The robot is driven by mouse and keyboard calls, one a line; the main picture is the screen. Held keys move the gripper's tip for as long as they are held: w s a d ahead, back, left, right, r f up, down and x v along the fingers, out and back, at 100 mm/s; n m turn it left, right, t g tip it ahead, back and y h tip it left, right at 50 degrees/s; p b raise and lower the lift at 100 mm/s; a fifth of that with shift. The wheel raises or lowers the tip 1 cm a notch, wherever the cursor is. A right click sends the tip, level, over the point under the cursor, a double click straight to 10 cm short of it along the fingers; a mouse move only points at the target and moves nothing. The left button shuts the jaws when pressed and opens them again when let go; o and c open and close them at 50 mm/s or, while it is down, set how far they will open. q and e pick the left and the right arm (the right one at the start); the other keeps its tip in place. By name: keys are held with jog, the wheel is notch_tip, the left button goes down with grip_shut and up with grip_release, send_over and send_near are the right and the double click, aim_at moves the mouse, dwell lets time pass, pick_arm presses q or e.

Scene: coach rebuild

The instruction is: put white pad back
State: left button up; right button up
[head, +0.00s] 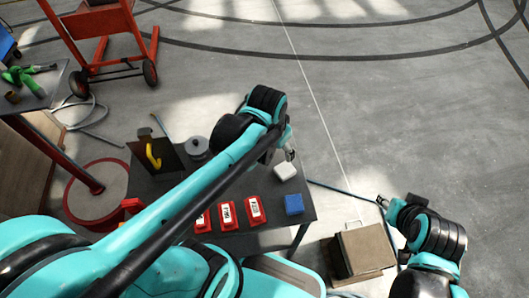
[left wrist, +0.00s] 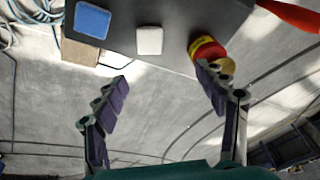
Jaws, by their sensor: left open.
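The white pad (head: 285,171) lies flat on the dark table (head: 308,213), near its right edge. It also shows in the left wrist view (left wrist: 149,40), beyond the fingertips and apart from them. A blue pad (head: 293,204) lies nearer to me on the same table, and in the left wrist view (left wrist: 92,20) it is left of the white one. My left gripper (head: 288,152) is just past the white pad in the head view. It is open and empty in the left wrist view (left wrist: 163,78). My right gripper (head: 383,201) is off the table to the right; its fingers are too small to read.
Several red labelled boxes (head: 228,215) stand on the table left of the blue pad. A red and yellow round thing (left wrist: 207,50) is close by a left fingertip. A grey pot (head: 197,147) and a yellow hook (head: 153,155) are behind my arm. A brown box (head: 362,250) stands right of the table.

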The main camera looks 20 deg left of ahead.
pick_arm(q)
jog(key=s+a+r+n+t, duration=0.2)
jog(key=s+n+t, duration=0.1)
jog(key=s+t, duration=0.1)
jog(key=shift+s+a+r+n, duration=0.15)
jog(key=shift+s+r+n, duration=0.25)
jog(key=shift+s, duration=0.5)
jog(key=shift+f, duration=0.2)
jog(key=shift+c, duration=0.2)
